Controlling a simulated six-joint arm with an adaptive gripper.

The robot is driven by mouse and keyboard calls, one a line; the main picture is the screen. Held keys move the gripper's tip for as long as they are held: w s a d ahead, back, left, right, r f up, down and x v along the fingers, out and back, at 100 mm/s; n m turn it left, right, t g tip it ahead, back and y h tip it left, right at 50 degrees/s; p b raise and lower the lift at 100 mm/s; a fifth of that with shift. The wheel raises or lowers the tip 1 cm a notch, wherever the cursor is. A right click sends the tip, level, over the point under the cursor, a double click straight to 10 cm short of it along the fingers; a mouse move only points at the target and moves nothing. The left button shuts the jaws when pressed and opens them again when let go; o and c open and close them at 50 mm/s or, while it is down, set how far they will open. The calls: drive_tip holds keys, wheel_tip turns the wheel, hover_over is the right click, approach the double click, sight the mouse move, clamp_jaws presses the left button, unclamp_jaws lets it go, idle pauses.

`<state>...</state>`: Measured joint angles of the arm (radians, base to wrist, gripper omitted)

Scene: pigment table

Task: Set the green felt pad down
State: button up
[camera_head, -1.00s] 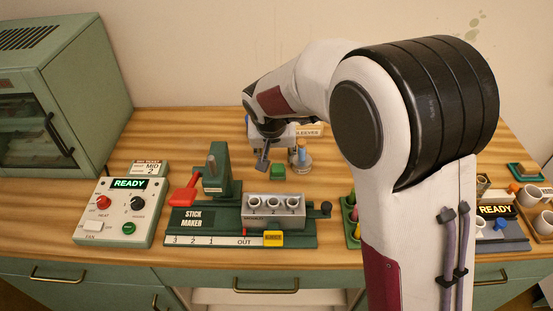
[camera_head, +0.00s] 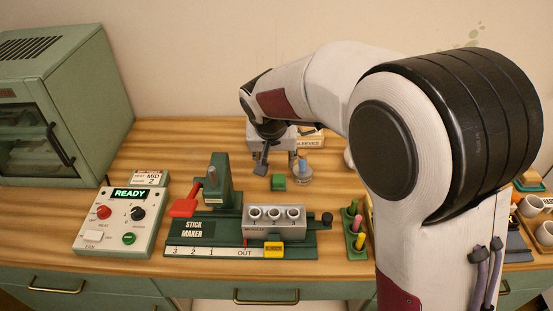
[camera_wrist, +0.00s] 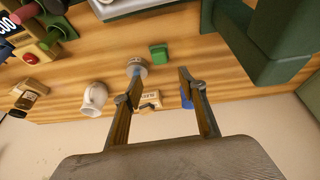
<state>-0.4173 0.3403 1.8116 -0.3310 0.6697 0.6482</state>
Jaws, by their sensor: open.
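The green felt pad (camera_head: 278,182), a small green block shape, rests on the wooden table behind the stick maker. It also shows in the wrist view (camera_wrist: 158,53), beyond my fingertips and apart from them. My gripper (camera_head: 263,162) is above the table, just behind and left of the pad in the head view. In the wrist view my gripper (camera_wrist: 159,75) has its two fingers spread wide with nothing between them.
A small jar (camera_head: 302,172) with a blue top stands just right of the pad. The stick maker (camera_head: 240,235) is in front, with a grey mould block (camera_head: 274,222). A control panel (camera_head: 123,222) is at the left. A white mug (camera_wrist: 94,98) shows in the wrist view.

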idle(0.3)
drive_tip(key=s+d+r, duration=0.6)
drive_tip(key=s+d, duration=0.2)
drive_tip(key=s, duration=0.3)
drive_tip(key=s+d+r, duration=0.5)
drive_tip(key=s+d, duration=0.3)
drive_tip(key=s, duration=0.2)
drive_tip(key=s+d+f+t, duration=0.1)
drive_tip(key=s, duration=0.9)
drive_tip(key=shift+d+f+y, duration=0.2)
drive_tip(key=shift+d+y, duration=0.1)
drive_tip(key=shift+d, duration=0.05)
drive_tip(key=shift+c, duration=1.1)
drive_tip(key=shift+w, duration=0.2)
